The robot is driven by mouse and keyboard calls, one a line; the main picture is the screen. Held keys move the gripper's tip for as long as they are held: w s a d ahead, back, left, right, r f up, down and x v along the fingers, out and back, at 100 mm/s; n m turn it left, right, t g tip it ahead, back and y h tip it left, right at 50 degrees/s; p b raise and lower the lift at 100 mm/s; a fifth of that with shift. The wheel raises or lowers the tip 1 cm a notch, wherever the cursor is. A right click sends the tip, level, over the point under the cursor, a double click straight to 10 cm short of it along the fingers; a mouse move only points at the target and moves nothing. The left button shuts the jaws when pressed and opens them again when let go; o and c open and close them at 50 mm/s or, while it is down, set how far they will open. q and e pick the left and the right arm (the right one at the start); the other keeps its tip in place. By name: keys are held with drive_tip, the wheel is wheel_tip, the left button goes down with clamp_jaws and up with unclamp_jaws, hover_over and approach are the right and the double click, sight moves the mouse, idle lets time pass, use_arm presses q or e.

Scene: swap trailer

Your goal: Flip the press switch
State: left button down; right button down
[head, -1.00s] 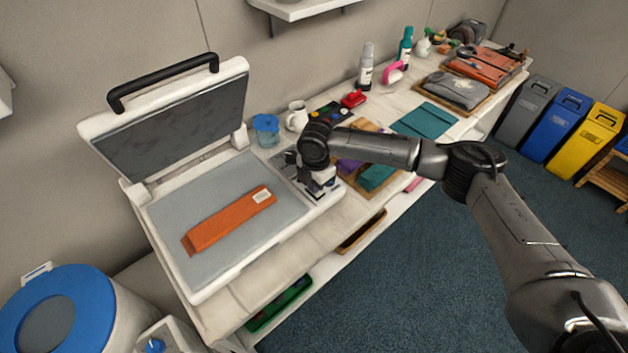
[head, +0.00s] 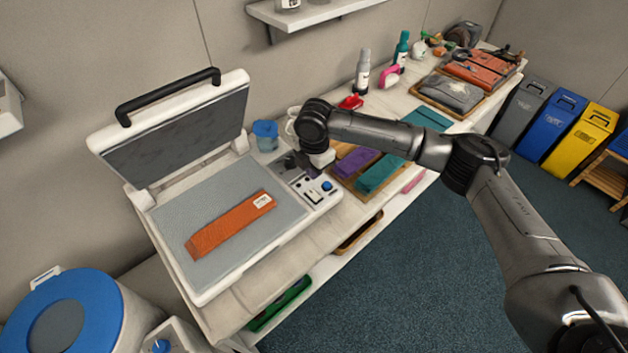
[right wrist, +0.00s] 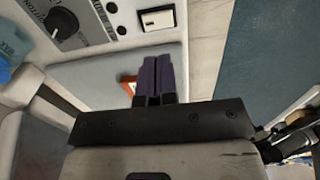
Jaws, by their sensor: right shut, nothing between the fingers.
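The press (head: 250,262) stands open at the left of the bench, its lid (head: 180,130) tilted up. Its control panel (head: 308,186) is at the right of the platen, with a blue knob (head: 327,186). In the right wrist view, a white rocker switch (right wrist: 157,19) in a black frame sits near a dark dial (right wrist: 62,24). My right gripper (head: 312,170) is over the panel's back part; its dark fingers (right wrist: 152,78) are shut and empty, apart from the switch in the wrist picture. Whether they touch the panel cannot be told. My left gripper is not in view.
An orange folded garment (head: 230,224) lies on the platen. A blue-lidded cup (head: 266,134) stands behind the panel. A tray of purple (head: 357,161) and teal (head: 379,172) cloths is right of the press. The shelf (head: 310,11) is above.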

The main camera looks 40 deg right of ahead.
wheel_tip(320, 180, up, 6)
drive_tip(key=shift+f+b, duration=0.1)
drive_tip(key=shift+b, duration=0.55)
drive_tip(key=w+b, duration=0.1)
drive_tip(key=b, duration=0.3)
drive_tip(key=shift+w+f, duration=0.15)
